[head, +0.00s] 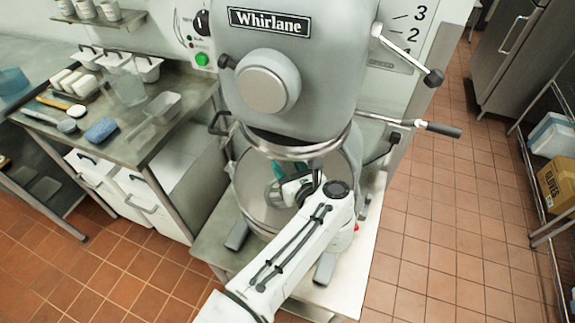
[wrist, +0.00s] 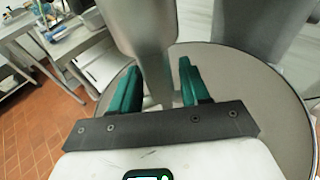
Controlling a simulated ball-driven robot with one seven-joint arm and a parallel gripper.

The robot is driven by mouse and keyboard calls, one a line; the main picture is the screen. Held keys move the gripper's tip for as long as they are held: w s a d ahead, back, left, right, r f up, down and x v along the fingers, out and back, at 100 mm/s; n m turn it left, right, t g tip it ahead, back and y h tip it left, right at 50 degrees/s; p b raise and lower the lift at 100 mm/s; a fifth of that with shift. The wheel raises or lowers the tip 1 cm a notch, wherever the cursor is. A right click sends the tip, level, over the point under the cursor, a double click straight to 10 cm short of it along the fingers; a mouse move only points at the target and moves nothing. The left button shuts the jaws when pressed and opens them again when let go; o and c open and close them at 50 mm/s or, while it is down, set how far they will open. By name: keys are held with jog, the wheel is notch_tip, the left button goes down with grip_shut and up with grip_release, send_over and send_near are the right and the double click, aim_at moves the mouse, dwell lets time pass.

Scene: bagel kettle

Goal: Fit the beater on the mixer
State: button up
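The grey Whirlane mixer (head: 292,85) stands on a low metal table, with its steel bowl (head: 250,200) under the head. My gripper (head: 288,170) is inside the bowl area below the mixer head, partly hidden by my arm. In the wrist view its two teal fingers (wrist: 158,68) are apart. A grey metal part (wrist: 145,25), wide above and narrowing to a shaft, comes down between and beyond them. I cannot tell whether this is the mixer's drive or the beater. No gap closes on it. No beater is clearly identifiable in either view. The bowl also shows in the wrist view (wrist: 245,100).
A steel worktable (head: 150,140) at the left holds a metal scoop (head: 160,108), a blue sponge (head: 100,130) and several containers. Mixer levers (head: 440,129) stick out at the right. Tiled floor (head: 460,220) is open at the right, before a shelf with a box (head: 558,185).

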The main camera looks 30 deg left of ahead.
jog(key=shift+o, duration=1.1)
jog(key=shift+w+a+r, duration=0.1)
jog(key=shift+w+r, duration=0.25)
jog(key=shift+r, duration=0.4)
jog(key=f+b+v, duration=0.1)
jog(key=f+v, duration=0.1)
jog(key=v, duration=0.8)
jog(key=shift+s+d+r, duration=0.4)
jog(key=shift+s+r, duration=0.05)
jog(key=shift+s, duration=0.1)
